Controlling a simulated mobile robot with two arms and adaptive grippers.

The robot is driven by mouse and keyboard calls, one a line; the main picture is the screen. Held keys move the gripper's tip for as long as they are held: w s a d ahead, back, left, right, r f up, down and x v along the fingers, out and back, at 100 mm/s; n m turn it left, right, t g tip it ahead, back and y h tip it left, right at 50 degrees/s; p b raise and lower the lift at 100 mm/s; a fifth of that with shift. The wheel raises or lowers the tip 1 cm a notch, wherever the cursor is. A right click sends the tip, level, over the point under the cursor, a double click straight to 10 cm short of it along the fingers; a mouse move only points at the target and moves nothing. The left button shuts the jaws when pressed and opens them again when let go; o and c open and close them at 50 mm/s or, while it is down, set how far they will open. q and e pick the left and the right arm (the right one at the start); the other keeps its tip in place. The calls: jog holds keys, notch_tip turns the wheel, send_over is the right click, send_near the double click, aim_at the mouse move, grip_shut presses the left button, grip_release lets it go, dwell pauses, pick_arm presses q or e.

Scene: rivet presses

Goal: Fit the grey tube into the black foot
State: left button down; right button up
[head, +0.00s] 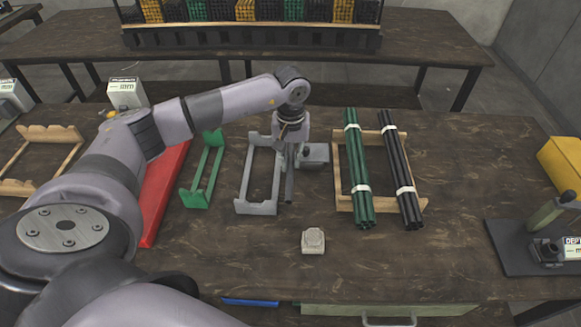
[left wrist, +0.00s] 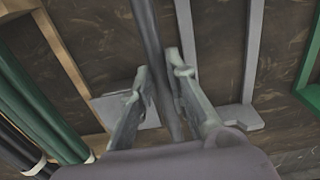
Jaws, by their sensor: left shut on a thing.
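My left gripper (head: 290,165) is shut on the grey tube (head: 289,190), which hangs down below the fingers beside the grey rack (head: 246,185). In the left wrist view the tube (left wrist: 148,28) runs between the two fingers (left wrist: 160,72). Its lower end appears to be just over or near the table; the exact gap cannot be told. I cannot make out a black foot in either view. My right gripper is not in view.
A grey plate (head: 316,154) lies right of the gripper. Bundles of green tubes (head: 358,170) and black tubes (head: 402,170) lie on a wooden rack (head: 342,203). A green rack (head: 195,199) and red strip (head: 160,195) are left. A small pale block (head: 313,241) stands in front.

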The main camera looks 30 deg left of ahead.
aim_at(291, 162)
pick_arm(q)
jog(key=shift+f, duration=2.2)
jog(key=c, duration=1.8)
grip_release()
jog(key=shift+r, duration=0.1)
